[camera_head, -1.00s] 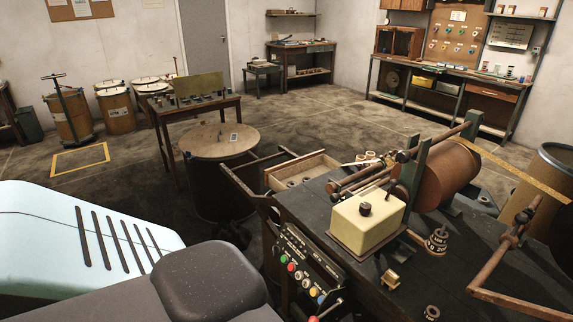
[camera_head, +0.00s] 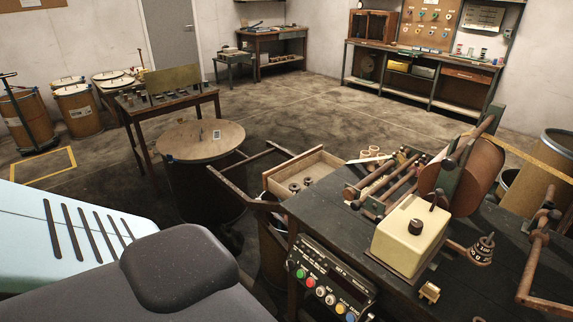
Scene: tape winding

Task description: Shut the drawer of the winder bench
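The winder bench (camera_head: 470,296) has a dark top and stands at the right. Its wooden drawer (camera_head: 310,165) is pulled out on the bench's far left side, with a few dark ring-shaped parts (camera_head: 301,185) inside. The drawer's near end is partly hidden by the bench and a dark brown bar frame. Neither of my grippers shows in the head view.
A cream box (camera_head: 411,236), rollers and a large brown roll (camera_head: 478,175) stand on the bench. A control panel (camera_head: 329,280) hangs on its near side. A round-lidded drum (camera_head: 200,141) stands left of the drawer. Open floor (camera_head: 290,105) lies beyond.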

